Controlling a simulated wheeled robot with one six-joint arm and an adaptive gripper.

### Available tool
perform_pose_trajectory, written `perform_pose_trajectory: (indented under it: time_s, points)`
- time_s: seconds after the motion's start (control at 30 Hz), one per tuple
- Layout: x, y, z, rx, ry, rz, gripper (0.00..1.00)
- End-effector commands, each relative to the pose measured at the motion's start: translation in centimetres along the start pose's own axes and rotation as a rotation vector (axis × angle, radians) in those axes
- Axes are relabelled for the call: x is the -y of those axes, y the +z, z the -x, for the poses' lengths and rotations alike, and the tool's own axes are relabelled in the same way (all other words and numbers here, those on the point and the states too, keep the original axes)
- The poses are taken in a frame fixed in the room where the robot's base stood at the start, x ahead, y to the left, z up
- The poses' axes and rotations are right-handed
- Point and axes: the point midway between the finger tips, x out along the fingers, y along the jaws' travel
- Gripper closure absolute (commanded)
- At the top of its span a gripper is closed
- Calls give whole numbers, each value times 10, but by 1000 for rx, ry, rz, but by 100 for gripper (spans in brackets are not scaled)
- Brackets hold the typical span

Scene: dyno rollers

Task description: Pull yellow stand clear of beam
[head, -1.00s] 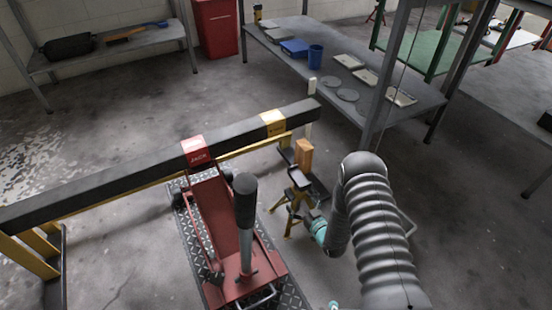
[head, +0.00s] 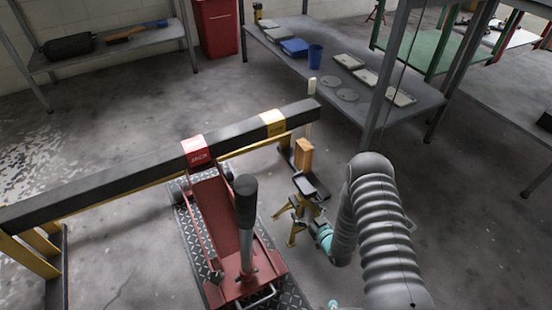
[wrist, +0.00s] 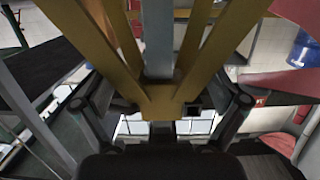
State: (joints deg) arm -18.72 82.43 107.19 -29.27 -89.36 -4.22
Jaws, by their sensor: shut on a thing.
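The yellow stand (head: 293,226) stands on the floor right of the red jack, with its dark top showing. It appears upright, in front of the beam's right end, with floor between them in the head view. The dark beam (head: 110,170) runs across from lower left to centre, with a yellow band near its right end. My gripper (head: 312,214) is shut on the stand from the right; its fingertips are partly hidden. In the wrist view the stand's yellow legs (wrist: 160,98) lie between my gripper's dark fingers (wrist: 165,112).
A red jack (head: 217,215) with a black-topped handle (head: 245,200) stands under the beam on a checkered plate. An orange-brown block (head: 303,155) is near the beam's right end. A grey workbench (head: 400,120) stands behind.

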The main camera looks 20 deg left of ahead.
Motion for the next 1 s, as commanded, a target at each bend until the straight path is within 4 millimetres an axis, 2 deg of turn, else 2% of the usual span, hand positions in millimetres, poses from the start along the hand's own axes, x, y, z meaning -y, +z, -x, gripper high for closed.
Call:
perform_pose_trajectory:
  time_s: [0.5,0.87,0.9,1.0]
  points:
    - [1,9,37,11,2,-5,73]
    - [2,9,42,9,1,-3,73]
    - [2,9,42,10,1,-3,1]
    - [2,9,42,9,1,-2,0]
